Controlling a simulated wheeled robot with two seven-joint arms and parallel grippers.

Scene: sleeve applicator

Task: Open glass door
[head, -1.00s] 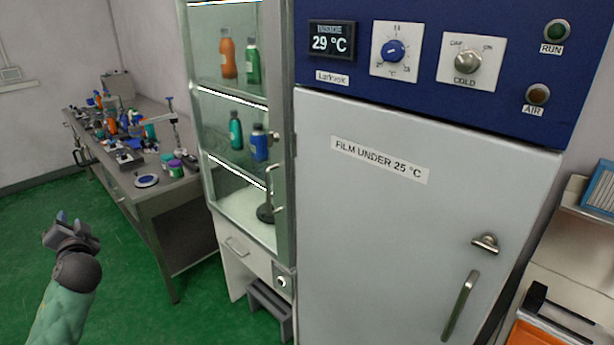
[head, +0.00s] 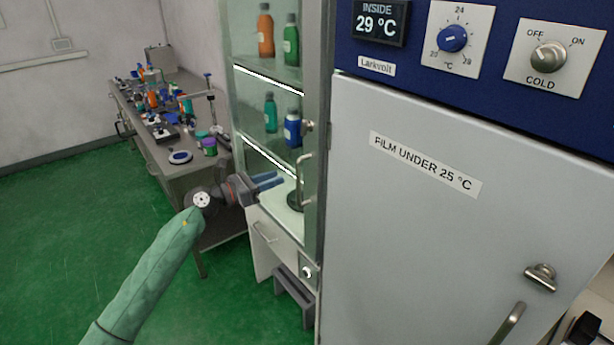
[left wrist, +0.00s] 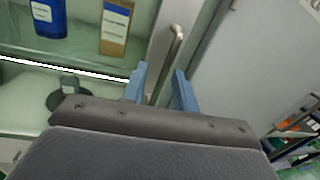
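The glass door (head: 266,105) belongs to a tall cabinet left of the big grey cabinet, and it looks shut. Its vertical bar handle (head: 304,182) is on the door's right frame; it also shows in the left wrist view (left wrist: 168,62). My left gripper (head: 284,180) is just left of the handle in the head view, pointing toward it. In the left wrist view its two blue fingertips (left wrist: 160,82) are apart, with the handle's lower end showing between and beyond them. I cannot tell whether they touch it. My right gripper is not in view.
Behind the glass stand an orange bottle (head: 265,32), a green bottle (head: 291,42) and a blue bottle (head: 292,128). A cluttered bench (head: 172,155) is behind left. A step stool (head: 293,297) stands below. Green floor (head: 70,240) at left is free.

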